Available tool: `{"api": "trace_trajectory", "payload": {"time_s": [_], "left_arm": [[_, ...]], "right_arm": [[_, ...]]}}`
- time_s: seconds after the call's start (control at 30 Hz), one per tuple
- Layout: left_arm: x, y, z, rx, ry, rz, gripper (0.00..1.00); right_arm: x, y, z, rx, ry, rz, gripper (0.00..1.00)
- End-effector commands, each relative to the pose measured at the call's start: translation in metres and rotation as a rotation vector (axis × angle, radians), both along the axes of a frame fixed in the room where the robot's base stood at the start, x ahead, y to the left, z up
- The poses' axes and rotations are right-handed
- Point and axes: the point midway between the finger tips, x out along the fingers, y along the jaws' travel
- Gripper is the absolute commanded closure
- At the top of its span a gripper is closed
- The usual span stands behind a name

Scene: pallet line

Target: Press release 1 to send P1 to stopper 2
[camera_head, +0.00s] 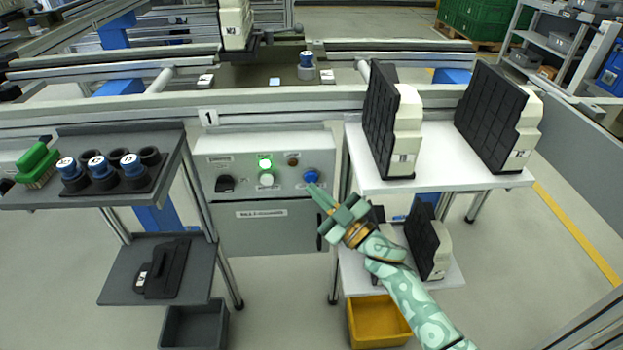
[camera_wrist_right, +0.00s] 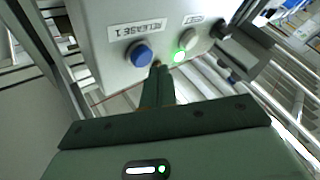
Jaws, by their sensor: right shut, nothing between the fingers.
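The blue button (camera_head: 311,176) is at the right of the grey control box's front panel. In the right wrist view the blue button (camera_wrist_right: 138,54) sits beside a "RELEASE 1" label. My right gripper (camera_head: 314,188) is shut and empty, its fingertips just below the button in the head view. In the wrist view the fingertips (camera_wrist_right: 157,66) appear beside the button; I cannot tell whether they touch it. A dark pallet (camera_head: 262,76) lies on the conveyor behind the box; I read no P1 mark on it. I cannot identify stopper 2. My left gripper is not in view.
The box (camera_head: 212,150) also has a lit green lamp (camera_head: 265,161), a white button (camera_head: 266,179) and a black knob (camera_head: 225,184). A white shelf (camera_head: 440,160) with black-and-white parts stands right; a grey shelf (camera_head: 125,195) with blue-topped parts stands left.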

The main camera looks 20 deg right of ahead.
Motion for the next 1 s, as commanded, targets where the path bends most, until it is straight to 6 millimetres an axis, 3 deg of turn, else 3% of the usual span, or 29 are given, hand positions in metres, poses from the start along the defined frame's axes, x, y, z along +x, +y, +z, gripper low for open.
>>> {"api": "trace_trajectory", "payload": {"time_s": [1.0], "left_arm": [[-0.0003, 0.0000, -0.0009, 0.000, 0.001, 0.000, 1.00]], "right_arm": [[0.0079, -0.0023, 0.0005, 0.000, 0.000, 0.000, 1.00]]}}
